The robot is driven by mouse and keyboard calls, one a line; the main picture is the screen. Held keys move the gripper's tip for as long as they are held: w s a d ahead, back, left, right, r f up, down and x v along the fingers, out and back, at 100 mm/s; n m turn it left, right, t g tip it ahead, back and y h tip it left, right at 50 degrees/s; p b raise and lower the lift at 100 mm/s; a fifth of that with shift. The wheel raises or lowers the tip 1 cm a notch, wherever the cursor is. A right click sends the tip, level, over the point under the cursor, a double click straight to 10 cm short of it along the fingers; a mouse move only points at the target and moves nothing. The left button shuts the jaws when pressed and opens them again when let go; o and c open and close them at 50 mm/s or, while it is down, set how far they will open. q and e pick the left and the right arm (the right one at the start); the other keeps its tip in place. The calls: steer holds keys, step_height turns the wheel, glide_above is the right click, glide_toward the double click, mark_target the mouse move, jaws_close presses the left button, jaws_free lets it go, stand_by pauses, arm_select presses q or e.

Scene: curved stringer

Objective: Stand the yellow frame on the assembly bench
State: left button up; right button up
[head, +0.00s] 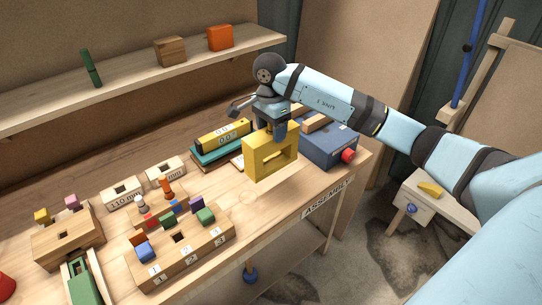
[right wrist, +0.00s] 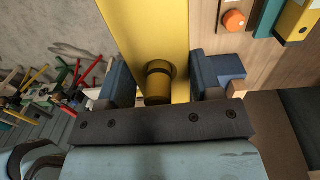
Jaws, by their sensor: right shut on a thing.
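The yellow frame (head: 261,170) is a block-shaped frame with a rectangular opening. It is upright at the right part of the assembly bench (head: 222,266), near the front edge. My right gripper (head: 272,124) comes down on it from above and is shut on its upper part. In the right wrist view the yellow frame (right wrist: 147,28) runs between the two blue fingers, with a round yellow boss on it. I cannot tell whether its underside touches the bench top. My left gripper is not in view.
A blue box (head: 327,150) with a red knob stands close right of the frame. A yellow level (head: 222,134) lies on green books behind left. Wooden blocks with coloured pegs (head: 180,256) fill the left front. A shelf (head: 140,76) runs along the wall.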

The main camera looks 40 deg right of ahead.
mark_target(271, 161)
step_height(271, 161, down, 9)
steer(key=shift+p, duration=0.55)
steer(key=shift+f, duration=0.3)
steer(key=shift+f+b, duration=0.2)
steer(key=shift+b, duration=0.1)
steer(key=o, duration=1.5)
steer(key=shift+r, duration=0.15)
